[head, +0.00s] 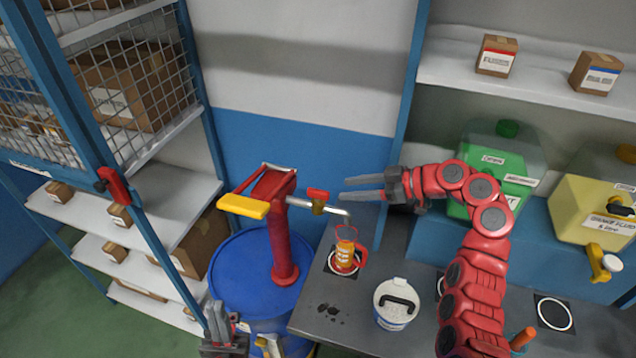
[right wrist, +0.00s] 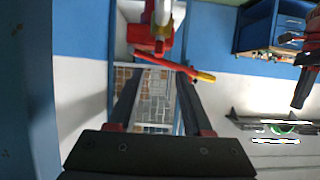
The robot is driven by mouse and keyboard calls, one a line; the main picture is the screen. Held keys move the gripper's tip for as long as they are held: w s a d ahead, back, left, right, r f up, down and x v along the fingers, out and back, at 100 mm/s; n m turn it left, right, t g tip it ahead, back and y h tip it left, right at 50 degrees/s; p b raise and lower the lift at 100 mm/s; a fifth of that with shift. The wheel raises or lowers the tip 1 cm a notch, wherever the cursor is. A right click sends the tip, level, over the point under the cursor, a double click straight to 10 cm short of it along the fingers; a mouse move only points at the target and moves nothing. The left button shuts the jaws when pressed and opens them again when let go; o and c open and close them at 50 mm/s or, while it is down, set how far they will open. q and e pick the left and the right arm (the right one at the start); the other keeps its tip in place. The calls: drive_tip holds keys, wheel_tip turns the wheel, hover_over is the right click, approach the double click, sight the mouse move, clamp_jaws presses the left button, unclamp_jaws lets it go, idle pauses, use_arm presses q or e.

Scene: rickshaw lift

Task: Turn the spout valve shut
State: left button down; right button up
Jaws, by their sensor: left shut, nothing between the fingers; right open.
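The spout valve (head: 318,195) has a red handle and a brass-coloured body. It sits on the grey spout (head: 298,202) of a red hand pump (head: 283,240) with a yellow grip (head: 243,206). The pump stands on a blue drum (head: 245,275). My right gripper (head: 343,189) is open and empty, its fingers pointing left toward the valve, just right of it and apart. In the right wrist view, the red pump parts (right wrist: 163,42) show beyond the open fingers (right wrist: 157,80). My left gripper (head: 222,325) is shut and empty, low at the drum's front left.
A measuring jug (head: 346,250) with orange contents stands under the spout on the grey bench (head: 345,320). A white bucket (head: 394,310) with a black handle stands beside it. Green (head: 500,165) and yellow (head: 597,205) containers stand right. A mesh-sided shelf rack (head: 125,95) stands left.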

sight(319, 191)
drive_tip(key=p+x, duration=0.3)
drive_tip(key=x, duration=0.5)
drive_tip(key=shift+a+p, duration=0.15)
drive_tip(key=shift+p, duration=0.15)
drive_tip(key=shift+w+a+f, duration=0.15)
drive_tip(key=shift+w+a, duration=0.05)
drive_tip(key=shift+a, duration=0.1)
drive_tip(key=shift+w+a+f, duration=0.1)
drive_tip(key=shift+w+f, duration=0.05)
drive_tip(key=shift+f, duration=0.1)
clamp_jaws()
